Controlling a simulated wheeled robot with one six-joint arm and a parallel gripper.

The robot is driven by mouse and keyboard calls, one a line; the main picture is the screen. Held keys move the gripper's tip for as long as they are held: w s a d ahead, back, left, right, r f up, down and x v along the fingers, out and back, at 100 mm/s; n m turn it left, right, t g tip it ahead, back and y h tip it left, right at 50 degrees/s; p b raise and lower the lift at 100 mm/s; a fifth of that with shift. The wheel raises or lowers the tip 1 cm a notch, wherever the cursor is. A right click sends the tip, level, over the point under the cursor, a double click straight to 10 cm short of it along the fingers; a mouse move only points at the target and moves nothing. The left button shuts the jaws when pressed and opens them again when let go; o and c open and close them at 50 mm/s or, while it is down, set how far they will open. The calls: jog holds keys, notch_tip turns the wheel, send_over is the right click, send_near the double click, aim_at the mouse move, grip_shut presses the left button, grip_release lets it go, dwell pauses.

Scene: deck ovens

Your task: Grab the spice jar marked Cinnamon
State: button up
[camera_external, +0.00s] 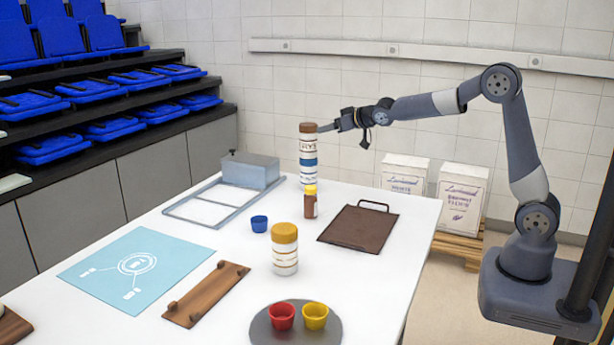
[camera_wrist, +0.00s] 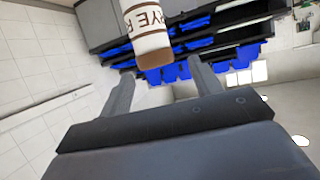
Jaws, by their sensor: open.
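No label reading Cinnamon is legible in either view. A small brown jar with a yellow lid (camera_external: 310,205) stands on the white table, in front of a tall white stack; its label is too small to read. The stack has a brown-lidded container (camera_external: 308,145) on top, above a blue-lidded white one (camera_external: 308,173). In the wrist view the brown-lidded container (camera_wrist: 148,22) shows letters like "RYE". My gripper (camera_external: 326,128) is open, level with its lid at the stack's top right. In the wrist view the lid is just ahead of my fingertips (camera_wrist: 160,68); contact is unclear.
A yellow-lidded white jar (camera_external: 285,262), a blue cup (camera_external: 259,224), red (camera_external: 281,318) and yellow (camera_external: 315,318) cups stand nearer. A brown tray (camera_external: 358,228) lies right of the stack. A grey metal frame with a box (camera_external: 250,170) is left. Bare table (camera_external: 375,285) shows at right.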

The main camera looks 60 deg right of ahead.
jog(key=s+a+f+n+y, duration=0.3)
jog(key=s+a+f, duration=0.1)
jog(key=a+f, duration=0.5)
jog(key=n+t+y+b, duration=0.1)
jog(key=n+y, duration=0.1)
jog(key=y, duration=0.1)
send_near(312, 188)
jog(key=w, duration=0.2)
jog(key=shift+f+p+x, duration=0.2)
jog(key=shift+p+x, duration=0.45)
jog(key=shift+x, duration=2)
jog(key=shift+f+p+x, duration=0.2)
jog(key=shift+p+x, duration=0.4)
jog(key=shift+x, duration=2.05)
jog(key=shift+s, duration=0.15)
jog(key=c, duration=1.1)
